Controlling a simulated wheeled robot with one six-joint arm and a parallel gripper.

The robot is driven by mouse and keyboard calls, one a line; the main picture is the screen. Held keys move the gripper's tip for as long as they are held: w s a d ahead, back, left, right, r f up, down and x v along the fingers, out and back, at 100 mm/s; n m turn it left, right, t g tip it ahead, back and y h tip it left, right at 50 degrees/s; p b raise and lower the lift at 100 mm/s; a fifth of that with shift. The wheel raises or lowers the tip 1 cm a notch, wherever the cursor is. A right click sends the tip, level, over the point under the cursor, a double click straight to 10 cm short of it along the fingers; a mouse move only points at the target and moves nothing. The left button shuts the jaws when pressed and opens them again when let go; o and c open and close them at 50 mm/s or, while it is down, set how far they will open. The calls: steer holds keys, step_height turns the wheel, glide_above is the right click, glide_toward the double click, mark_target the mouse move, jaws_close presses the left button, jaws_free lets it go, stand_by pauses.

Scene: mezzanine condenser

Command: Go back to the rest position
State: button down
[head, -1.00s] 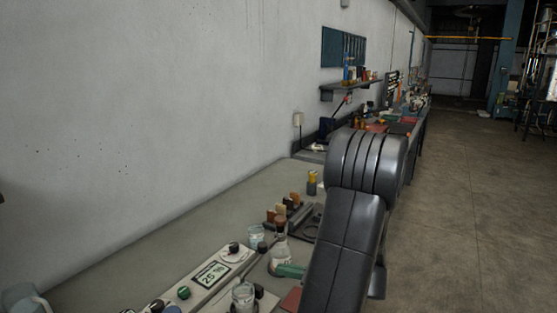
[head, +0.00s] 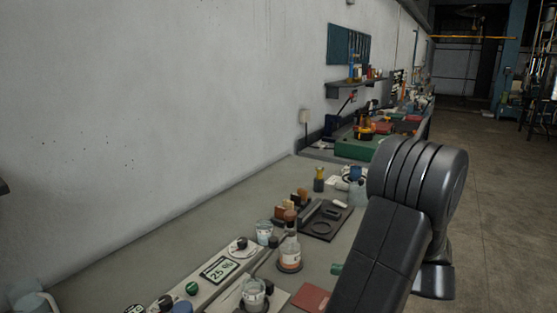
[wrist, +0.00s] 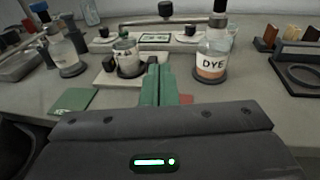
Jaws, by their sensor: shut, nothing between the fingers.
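My gripper (wrist: 160,84) shows in the wrist view as two green fingers pressed together, shut and empty. It is over the front of the bench, in front of the bottle labelled DYE (wrist: 213,55) and a small glass jar (wrist: 127,56). Whether the fingertips touch anything cannot be told. In the head view my dark arm fills the lower right. Only a bit of green finger (head: 337,269) shows at its left edge, and the arm hides the rest.
The grey bench (head: 190,235) runs along the wall. It holds a device with a display (head: 219,270), the labelled bottle (head: 290,252), a glass jar (head: 254,294) and a black tray (head: 327,221). Open floor (head: 480,190) lies to the right.

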steer(key=s+a+f+n+g+h, duration=0.1)
steer(key=s+n+g+h, duration=0.3)
steer(key=n+g, duration=0.5)
steer(key=s+a+f+n+g+h+p, duration=0.1)
steer(key=s+n+g+h, duration=0.3)
steer(key=n+g+h, duration=0.5)
steer(key=shift+a+f+n, duration=0.25)
steer(key=shift+a+n, duration=0.45)
steer(key=shift+n, duration=0.4)
steer(key=shift+s, duration=0.15)
